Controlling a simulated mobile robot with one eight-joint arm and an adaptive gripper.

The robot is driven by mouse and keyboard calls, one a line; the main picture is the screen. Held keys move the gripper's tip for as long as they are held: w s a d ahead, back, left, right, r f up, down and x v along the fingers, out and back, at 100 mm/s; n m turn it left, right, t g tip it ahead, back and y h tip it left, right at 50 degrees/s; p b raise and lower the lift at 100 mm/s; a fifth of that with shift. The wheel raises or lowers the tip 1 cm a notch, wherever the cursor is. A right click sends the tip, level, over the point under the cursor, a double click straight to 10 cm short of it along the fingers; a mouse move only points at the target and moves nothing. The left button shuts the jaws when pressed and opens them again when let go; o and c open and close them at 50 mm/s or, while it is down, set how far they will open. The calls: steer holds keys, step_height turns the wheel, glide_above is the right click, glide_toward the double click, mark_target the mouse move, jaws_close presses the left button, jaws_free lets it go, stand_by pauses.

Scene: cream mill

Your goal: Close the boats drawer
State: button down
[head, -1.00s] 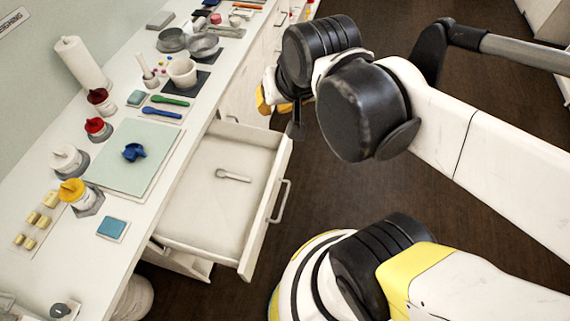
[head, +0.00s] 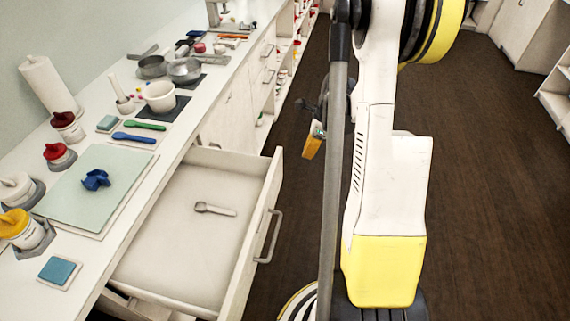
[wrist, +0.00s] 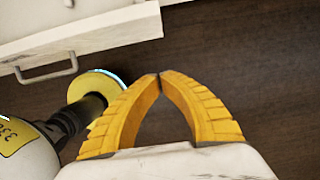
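A white drawer (head: 170,245) stands pulled out from under the white counter, open, with a grey bar handle (head: 270,237) on its front. I cannot read a label on it. A small pale spoon-like tool (head: 215,209) lies inside. My gripper (head: 313,140) is beyond the drawer's far right corner in the head view, apart from it, and partly hidden by my arm. In the wrist view, its yellow fingers (wrist: 160,77) meet at the tips with nothing between them. A white drawer front (wrist: 85,38) with a handle (wrist: 48,70) shows at upper left there, clear of the fingers.
The counter holds a green mat (head: 85,180) with a blue piece (head: 96,180), capped jars, a white mortar (head: 160,95) and pans (head: 184,70). Shelves (head: 285,65) continue beyond. The dark floor (head: 485,190) is clear on the right.

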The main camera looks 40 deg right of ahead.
steer(key=w+a+f+b, duration=0.4)
steer(key=w+f+b, duration=0.1)
steer(key=f, duration=0.4)
steer(key=shift+f, duration=0.2)
steer(key=shift+w, duration=0.1)
